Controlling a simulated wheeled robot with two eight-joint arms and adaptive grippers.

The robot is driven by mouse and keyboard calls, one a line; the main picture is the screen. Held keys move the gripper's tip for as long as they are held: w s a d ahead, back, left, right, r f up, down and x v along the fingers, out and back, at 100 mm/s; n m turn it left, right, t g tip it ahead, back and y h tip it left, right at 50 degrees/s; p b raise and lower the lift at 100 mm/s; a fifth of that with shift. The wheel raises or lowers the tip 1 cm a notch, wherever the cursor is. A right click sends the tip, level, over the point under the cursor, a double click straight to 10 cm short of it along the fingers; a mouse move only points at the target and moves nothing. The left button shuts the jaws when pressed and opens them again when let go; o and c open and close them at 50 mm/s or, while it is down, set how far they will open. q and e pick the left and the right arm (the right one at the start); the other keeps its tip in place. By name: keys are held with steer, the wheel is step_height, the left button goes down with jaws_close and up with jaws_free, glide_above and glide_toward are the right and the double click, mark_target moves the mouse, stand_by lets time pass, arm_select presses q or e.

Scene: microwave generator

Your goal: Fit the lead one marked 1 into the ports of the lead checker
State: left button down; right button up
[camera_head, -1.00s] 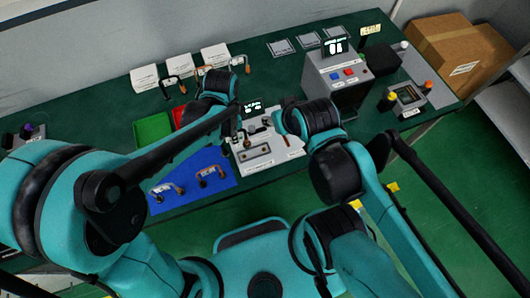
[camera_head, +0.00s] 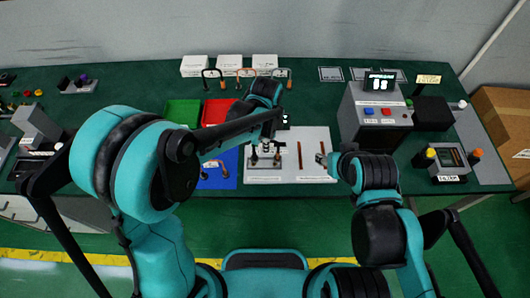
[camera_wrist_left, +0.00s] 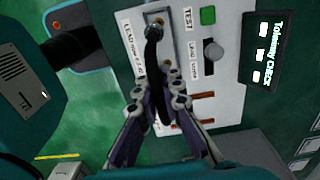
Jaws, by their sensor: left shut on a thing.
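The lead checker is a white panel (camera_head: 315,145) in the middle of the bench. My left gripper (camera_head: 265,155) is over the panel's left part. In the left wrist view my left gripper (camera_wrist_left: 163,88) is shut on a dark curved lead (camera_wrist_left: 154,55). The lead's far end is at a metal port; I cannot tell whether it is seated. Its number is not readable. My right gripper (camera_head: 322,160) is by the panel's right side, its jaws unclear.
A blue mat (camera_head: 228,158) left of the checker holds another lead, partly behind my left arm. Green (camera_head: 183,112) and red (camera_head: 215,112) trays lie behind it. Several leads stand before white boxes at the back. A grey instrument (camera_head: 375,115) stands to the right.

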mark_target(277, 158)
arm_select(q)
steer(key=f, duration=0.3)
steer(key=f+b, duration=0.1)
steer(key=shift+w+a+f, duration=0.15)
steer(key=shift+w+a, duration=0.15)
steer(key=shift+w, duration=0.1)
steer(key=shift+f, duration=0.25)
steer(key=shift+f+b, duration=0.15)
steer(key=shift+b, duration=0.15)
steer(key=c, duration=1.7)
jaws_free()
